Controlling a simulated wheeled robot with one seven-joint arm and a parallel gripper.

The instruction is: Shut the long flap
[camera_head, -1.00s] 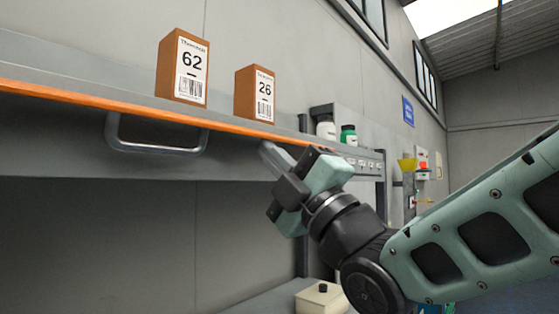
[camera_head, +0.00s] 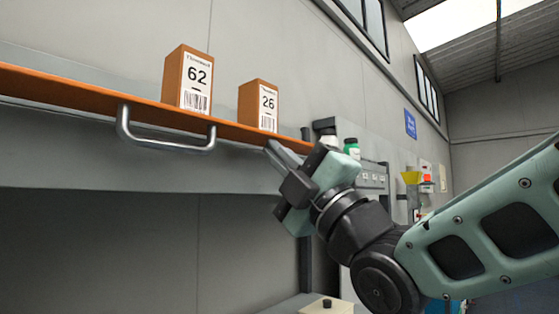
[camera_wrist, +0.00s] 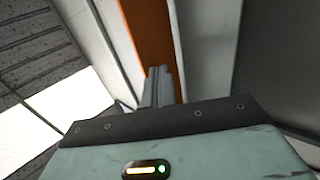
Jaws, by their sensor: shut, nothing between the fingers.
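The long flap (camera_head: 60,84) shows as an orange band along the shelf front, with a grey bar handle (camera_head: 165,146) hanging below it. Its exact angle is hard to judge from this low view. My gripper (camera_head: 272,150) is shut and empty, its fingertips just below the flap's right part, right of the handle. In the wrist view, the closed fingertips (camera_wrist: 160,76) overlap the orange band (camera_wrist: 150,35). I cannot tell whether they touch it.
Two orange-brown boxes, marked 62 (camera_head: 187,78) and 26 (camera_head: 258,106), stand above the orange band. A green-capped bottle (camera_head: 351,148) stands farther right. A cream box (camera_head: 326,306) with a black knob is below. The space under the shelf looks open.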

